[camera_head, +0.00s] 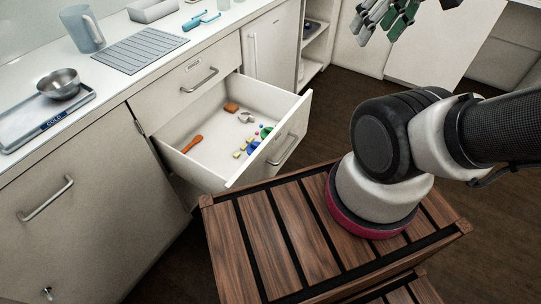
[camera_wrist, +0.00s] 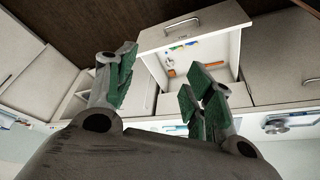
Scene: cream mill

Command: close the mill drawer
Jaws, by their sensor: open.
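The mill drawer (camera_head: 300,118) is pulled well out of the cream cabinet in the head view, with its front and bar handle (camera_head: 284,150) facing right. Its front also shows at the top of the wrist view (camera_wrist: 215,20), with a handle (camera_wrist: 182,25). Small items lie inside it, including an orange-handled tool (camera_head: 193,144), a brown block (camera_head: 231,107) and green and blue pieces. My gripper (camera_head: 384,22) is at the top of the head view, up and right of the drawer and apart from it. Its green-padded fingers (camera_wrist: 160,85) are spread and empty.
A closed drawer (camera_head: 213,75) sits above the open one. The counter holds a jug (camera_head: 83,30), a ribbed mat (camera_head: 139,48) and a metal bowl (camera_head: 60,84) on a tray. Dark floor (camera_head: 333,105) lies clear right of the drawer. My slatted wooden base is close in front.

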